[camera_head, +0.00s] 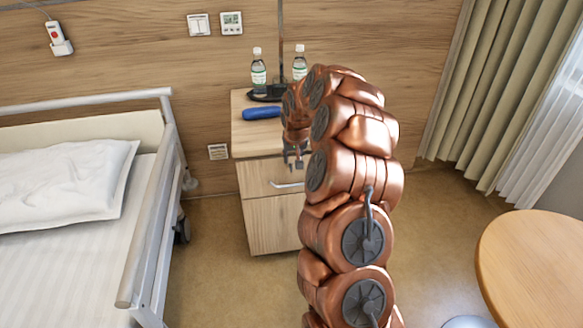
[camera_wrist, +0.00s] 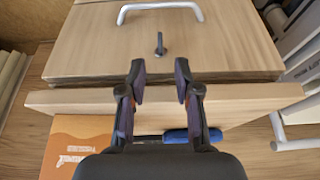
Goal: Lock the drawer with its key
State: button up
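The wooden bedside cabinet's drawer (camera_head: 262,176) looks shut, with a silver handle (camera_head: 288,185). In the wrist view the drawer front (camera_wrist: 95,45) appears upside down, its handle (camera_wrist: 160,8) at the top edge. A small dark key (camera_wrist: 159,46) sticks out of the drawer front between the handle and the cabinet top. My gripper (camera_wrist: 160,80) is open and empty, its two dark fingers apart. The key lies just beyond the fingertips, in line with the gap between them. In the head view my gripper (camera_head: 295,157) is at the drawer front, partly hidden by my arm.
A blue case (camera_head: 262,112) and two bottles (camera_head: 258,70) (camera_head: 299,65) stand on the cabinet top. An orange box (camera_wrist: 78,145) shows in the wrist view. The bed rail (camera_head: 150,215) is left of the cabinet; a round table (camera_head: 535,265) is at right.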

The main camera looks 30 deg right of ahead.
aim_at(291, 167)
jog(key=shift+x, duration=3.45)
jog(key=shift+a, duration=0.1)
grip_shut()
